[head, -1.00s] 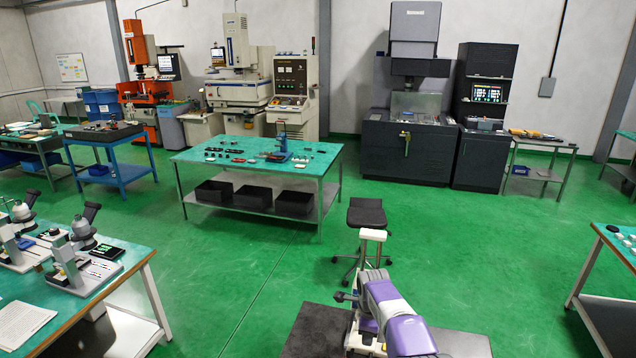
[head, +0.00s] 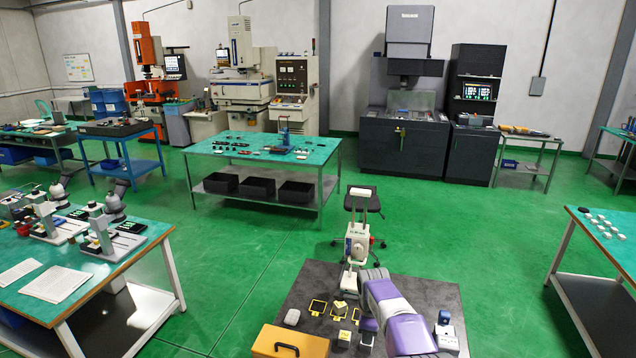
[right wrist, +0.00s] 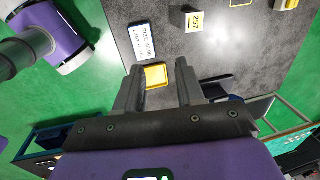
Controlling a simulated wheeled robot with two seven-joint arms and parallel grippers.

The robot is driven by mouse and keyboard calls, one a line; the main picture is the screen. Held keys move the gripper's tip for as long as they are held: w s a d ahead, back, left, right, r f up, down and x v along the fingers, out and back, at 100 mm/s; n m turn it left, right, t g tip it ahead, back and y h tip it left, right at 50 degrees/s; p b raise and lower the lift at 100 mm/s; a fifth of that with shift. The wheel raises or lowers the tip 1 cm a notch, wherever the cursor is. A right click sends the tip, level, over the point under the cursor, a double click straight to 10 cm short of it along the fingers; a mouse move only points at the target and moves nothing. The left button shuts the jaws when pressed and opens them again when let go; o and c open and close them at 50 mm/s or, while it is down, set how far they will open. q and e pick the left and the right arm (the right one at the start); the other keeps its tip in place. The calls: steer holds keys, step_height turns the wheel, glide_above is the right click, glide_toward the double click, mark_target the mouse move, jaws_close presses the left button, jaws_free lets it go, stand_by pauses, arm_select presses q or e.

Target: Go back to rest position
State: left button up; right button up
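My right gripper (right wrist: 160,85) shows in the right wrist view with its two dark fingers apart and nothing between the tips. A dark table surface with small items lies beyond them. In the head view my right arm, purple and white, rises from the bottom edge right of centre over the dark table (head: 430,290); its fingers are hard to make out there. My left gripper is not in the head view.
A size card (right wrist: 145,42) shows near my right fingers. Benches stand left and right; green floor is open between.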

steer(key=s+f+n, duration=0.1)
steer(key=f, duration=0.2)
steer(key=s+d+f+n, duration=0.1)
steer(key=f, duration=0.3)
steer(key=s+f+n+g+y, duration=0.1)
steer(key=s+f+n, duration=0.1)
steer(key=f, duration=0.2)
steer(key=shift+d+f, duration=0.1)
steer(key=shift+d, duration=0.15)
steer(key=s+a+f+n+y, duration=0.1)
steer(key=s+f+n+y, duration=0.1)
steer(key=s+f+n, duration=0.7)
steer(key=s+a+f+n+y, duration=0.1)
steer(key=s+a+n, duration=0.15)
steer(key=s, duration=0.95)
steer(key=s+a+f+n+y, duration=0.1)
steer(key=s+a+f+n, duration=0.15)
steer(key=s, duration=1.05)
arm_select(q)
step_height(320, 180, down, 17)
steer(key=b, duration=1.7)
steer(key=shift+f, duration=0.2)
arm_select(e)
step_height(320, 180, down, 17)
steer(key=shift+d+r, duration=0.15)
steer(key=shift+r, duration=0.05)
